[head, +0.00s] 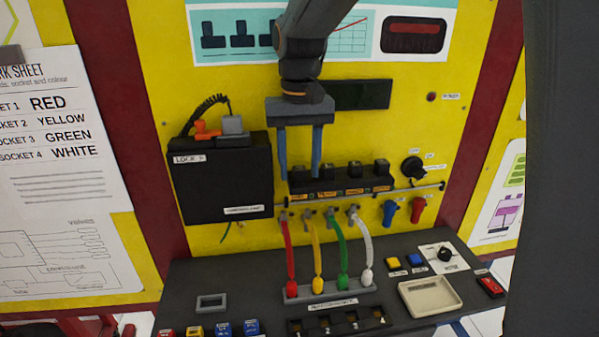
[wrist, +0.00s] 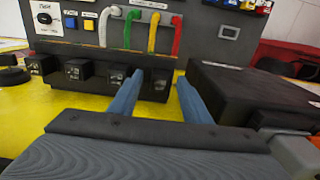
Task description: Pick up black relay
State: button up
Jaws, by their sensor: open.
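Several black relays sit in a row on a dark strip on the yellow panel. The leftmost black relay (head: 298,172) in the head view appears as the rightmost one (wrist: 156,86) in the wrist view. My gripper (head: 300,176) is open, with two blue fingers pointing down at the left end of the row. In the wrist view my gripper (wrist: 159,78) has its fingertips on either side of that relay, with nothing held. Contact cannot be told. Another black relay (head: 327,169) stands just right of the fingers.
A black lock box (head: 220,185) is close on the left, with a grey and an orange piece on top. Red, yellow, green and white hoses (head: 289,250) hang below the row. A dark display (head: 362,94) is above. A black knob (head: 411,167) is to the right.

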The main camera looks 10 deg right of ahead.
aim_at(300, 170)
grip_shut()
jog(key=shift+r, duration=0.1)
jog(key=shift+r+b, duration=0.4)
jog(key=shift+r, duration=0.05)
jog(key=shift+s+r+b, duration=0.2)
jog(key=shift+r+b, duration=0.25)
jog(key=shift+r, duration=0.15)
jog(key=shift+s+r+b, duration=0.15)
jog(key=shift+r+b, duration=0.25)
jog(key=shift+r, duration=0.15)
jog(key=s, duration=1.7)
